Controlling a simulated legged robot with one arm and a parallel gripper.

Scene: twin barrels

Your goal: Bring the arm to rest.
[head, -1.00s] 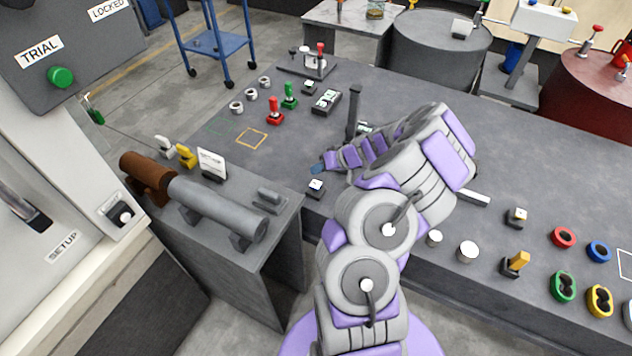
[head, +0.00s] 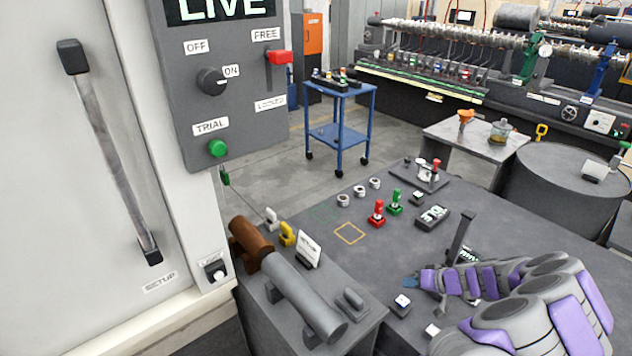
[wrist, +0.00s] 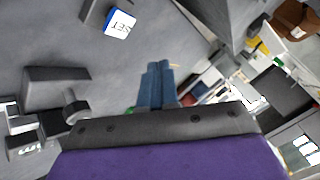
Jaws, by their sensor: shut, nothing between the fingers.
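My arm shows in grey and purple at the lower right of the head view, stretched over the dark grey table (head: 400,252). My gripper (head: 410,282) points left, near a small block with a blue and white top (head: 401,302). In the wrist view my gripper's two blue fingers (wrist: 157,88) lie side by side, closed together with nothing between them. The block, marked SET (wrist: 120,24), shows beyond the fingers to the upper left.
A dark upright post (head: 461,236) stands close behind my gripper. Red (head: 377,213) and green (head: 395,202) handled pieces stand farther back. A side bench holds a grey cylinder (head: 303,297). A control panel (head: 220,80) reads LIVE. A blue cart (head: 338,125) stands on the floor.

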